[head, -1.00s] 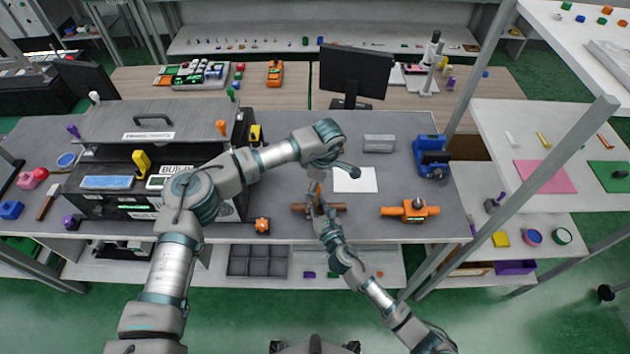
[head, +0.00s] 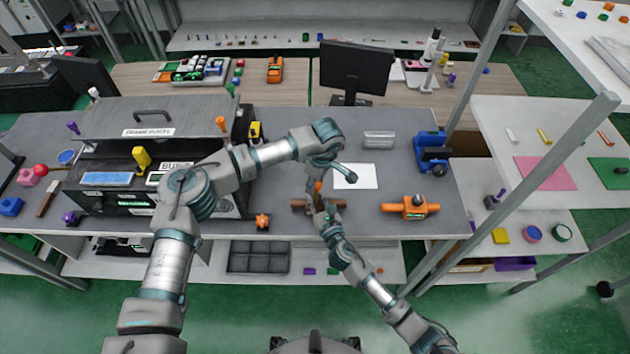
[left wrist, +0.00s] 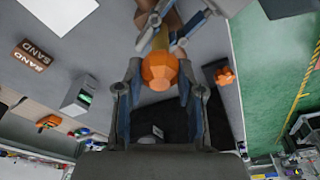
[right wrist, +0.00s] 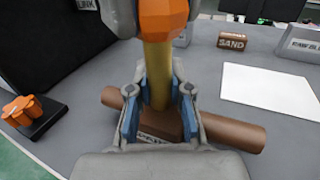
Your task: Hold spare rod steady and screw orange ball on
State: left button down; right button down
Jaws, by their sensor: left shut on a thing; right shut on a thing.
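The spare rod (right wrist: 158,75) is a brass-yellow upright rod standing at a brown fixture with a horizontal cylinder (right wrist: 232,132). My right gripper (right wrist: 160,108) is shut on the rod low down, just above the fixture. The orange ball (left wrist: 160,71) sits at the rod's top end, and it also shows at the top of the right wrist view (right wrist: 163,16). My left gripper (left wrist: 158,92) is shut on the ball, with a finger on each side. In the head view both grippers meet above the fixture (head: 330,203), and the left gripper (head: 318,180) partly hides the ball.
An orange valve-like fixture (head: 410,207) stands to the right and a small orange knob (head: 262,221) to the left. A white sheet (head: 355,177) lies behind. A blue device (head: 431,152) stands at the back right. The bench between them is clear.

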aim_at(317, 189)
pick_arm(q)
jog(key=m, duration=0.6)
jog(key=shift+m+t+h, duration=0.3)
jog(key=shift+m+h, duration=0.1)
jog(key=c, duration=1.1)
grip_release()
jog(key=shift+m, duration=0.4)
jog(key=o, duration=0.5)
jog(key=shift+c, duration=0.2)
notch_tip(317, 189, up, 12)
jog(key=s, duration=0.1)
jog(key=shift+s+d+f, duration=0.15)
jog(key=shift+s+d, duration=0.1)
jog(key=shift+d, duration=0.05)
